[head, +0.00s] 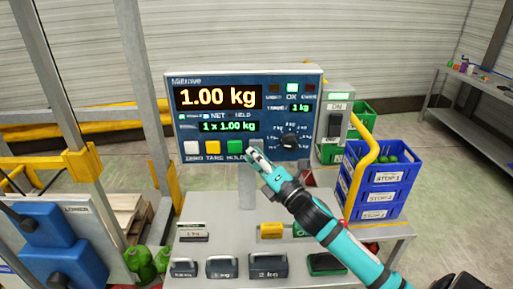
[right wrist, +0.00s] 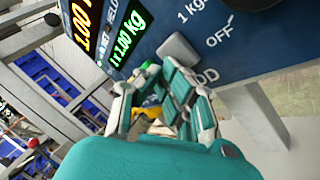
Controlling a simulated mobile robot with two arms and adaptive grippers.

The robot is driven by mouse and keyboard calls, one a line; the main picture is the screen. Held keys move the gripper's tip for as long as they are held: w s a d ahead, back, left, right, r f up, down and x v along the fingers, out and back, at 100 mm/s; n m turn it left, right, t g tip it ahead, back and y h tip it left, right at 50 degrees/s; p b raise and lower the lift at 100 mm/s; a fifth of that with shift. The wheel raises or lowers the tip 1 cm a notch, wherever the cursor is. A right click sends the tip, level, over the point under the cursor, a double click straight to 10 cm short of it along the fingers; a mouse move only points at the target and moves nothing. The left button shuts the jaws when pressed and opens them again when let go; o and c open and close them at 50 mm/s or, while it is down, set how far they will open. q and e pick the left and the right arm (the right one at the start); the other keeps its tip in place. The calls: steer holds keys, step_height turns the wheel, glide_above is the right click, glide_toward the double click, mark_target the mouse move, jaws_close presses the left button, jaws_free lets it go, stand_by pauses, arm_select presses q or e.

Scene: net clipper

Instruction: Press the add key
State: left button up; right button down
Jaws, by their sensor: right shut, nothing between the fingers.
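The weighing panel (head: 294,83) is a blue box with lit displays reading 1.00 kg and 1 x 1.00 kg. Its lower row has a white zero key (head: 191,148), a yellow tare key (head: 213,148) and a green hold key (head: 235,147). The grey add key (right wrist: 178,48) shows in the right wrist view, its label partly covered; in the head view my gripper largely covers that spot. My right gripper (head: 254,154) is shut and empty, its tips just below and in front of that key. I cannot tell whether they touch. My left gripper is not in view.
A dial (head: 290,142) sits on the panel's right. Blue crates (head: 374,188) are stacked at right, and a blue machine (head: 60,245) stands at left.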

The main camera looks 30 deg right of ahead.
stand_by(0.4)
steer(key=shift+s+a, duration=0.4)
steer(key=shift+s, duration=0.3)
steer(key=s+a, duration=0.1)
steer(key=s, duration=0.1)
steer(key=s+a, duration=0.1)
steer(key=s, duration=0.1)
steer(key=shift+s+a+p, duration=0.1)
steer(key=shift+a+p, duration=0.2)
steer(key=shift+p, duration=0.1)
stand_by(0.5)
